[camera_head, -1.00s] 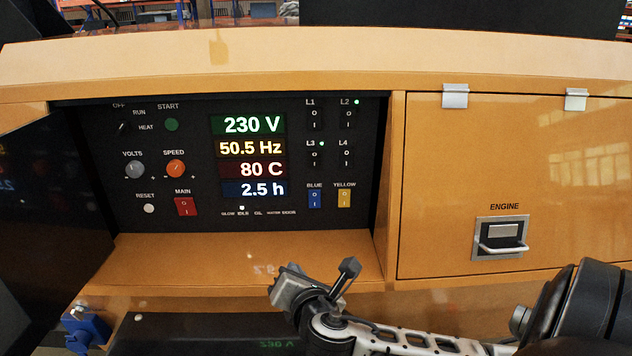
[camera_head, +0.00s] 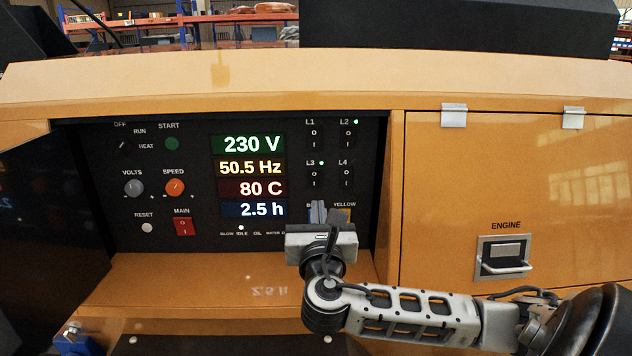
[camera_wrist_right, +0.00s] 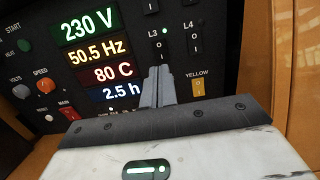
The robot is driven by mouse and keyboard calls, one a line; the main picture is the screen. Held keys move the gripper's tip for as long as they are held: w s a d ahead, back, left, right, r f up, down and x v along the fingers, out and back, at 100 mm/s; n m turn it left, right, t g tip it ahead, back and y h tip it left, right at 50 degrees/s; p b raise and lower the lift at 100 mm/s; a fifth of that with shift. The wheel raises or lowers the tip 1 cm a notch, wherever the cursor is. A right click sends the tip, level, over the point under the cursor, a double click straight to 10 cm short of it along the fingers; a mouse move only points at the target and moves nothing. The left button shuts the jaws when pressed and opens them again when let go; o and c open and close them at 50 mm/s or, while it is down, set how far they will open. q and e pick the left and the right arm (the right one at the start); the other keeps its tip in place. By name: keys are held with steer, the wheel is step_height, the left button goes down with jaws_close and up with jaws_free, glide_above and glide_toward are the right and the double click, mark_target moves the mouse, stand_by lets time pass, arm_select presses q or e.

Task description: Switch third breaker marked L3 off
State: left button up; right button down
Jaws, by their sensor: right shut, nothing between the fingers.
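The breaker marked L3 (camera_head: 314,178) is a black rocker in the lower left of a group of small switches on the dark control panel. A green light is lit beside its label. In the right wrist view L3 (camera_wrist_right: 163,48) is just above my fingertips. My right gripper (camera_head: 318,208) is shut and empty, its fingers pointing at the panel below L3. In the right wrist view its two grey fingers (camera_wrist_right: 157,85) lie together. They cover most of the blue switch in the head view. Contact with the panel cannot be told. My left gripper is not in view.
Breakers L1 (camera_head: 313,137), L2 (camera_head: 347,137) and L4 (camera_head: 346,178) surround L3; L2's light is lit. The yellow switch (camera_wrist_right: 198,86) is right of the fingers. The panel is recessed in an orange cabinet with a ledge (camera_head: 180,280) below. An ENGINE door (camera_head: 440,190) is at the right.

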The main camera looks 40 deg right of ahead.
mark_target(316, 174)
steer(key=x, duration=1)
steer(key=shift+r+p, duration=0.1)
steer(key=shift+p, duration=0.2)
steer(key=shift+d, duration=0.1)
